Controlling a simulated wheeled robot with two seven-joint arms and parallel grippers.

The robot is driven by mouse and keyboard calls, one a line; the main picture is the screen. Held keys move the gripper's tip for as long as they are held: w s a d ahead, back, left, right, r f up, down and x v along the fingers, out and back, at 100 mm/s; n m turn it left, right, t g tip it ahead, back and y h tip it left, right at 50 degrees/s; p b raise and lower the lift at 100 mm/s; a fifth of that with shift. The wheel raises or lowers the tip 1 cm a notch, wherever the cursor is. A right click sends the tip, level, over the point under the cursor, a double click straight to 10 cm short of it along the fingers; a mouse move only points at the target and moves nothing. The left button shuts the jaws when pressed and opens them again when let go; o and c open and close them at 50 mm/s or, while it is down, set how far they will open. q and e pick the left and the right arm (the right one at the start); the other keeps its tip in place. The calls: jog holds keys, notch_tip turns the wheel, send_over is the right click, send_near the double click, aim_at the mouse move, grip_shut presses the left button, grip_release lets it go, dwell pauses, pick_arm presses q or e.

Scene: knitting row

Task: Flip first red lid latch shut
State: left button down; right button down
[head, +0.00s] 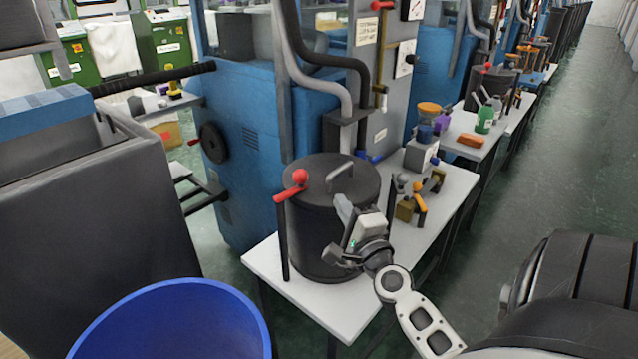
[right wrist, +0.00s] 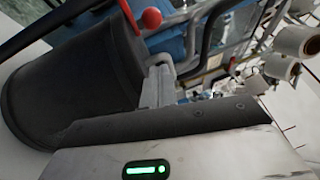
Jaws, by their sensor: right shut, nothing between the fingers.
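A black drum (head: 325,225) with a flat round lid (head: 330,178) stands on a white table. A red lid latch (head: 290,190) with a red ball knob sits at the left front of the lid, on top of a dark upright post. The knob also shows at the top of the right wrist view (right wrist: 152,18). My right gripper (head: 343,208) is shut and empty, in front of the drum's right side and to the right of the latch. Its fingers (right wrist: 158,85) appear beside the drum in the right wrist view. Whether they touch the drum is unclear. My left gripper is not in view.
The white table (head: 262,262) also holds small clamps (head: 408,205) and a grey box behind the drum. A blue machine (head: 250,130) with pipes stands behind. A blue tub (head: 170,320) is at front left. Green floor is free at right.

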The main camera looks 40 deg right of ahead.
aim_at(319, 201)
jog(key=w, duration=0.2)
jog(key=w+r+p, duration=0.1)
jog(key=w, duration=0.2)
jog(key=shift+w, duration=0.2)
jog(key=shift+w+a+p, duration=0.25)
jog(key=shift+w+p, duration=0.05)
jog(key=shift+w, duration=0.1)
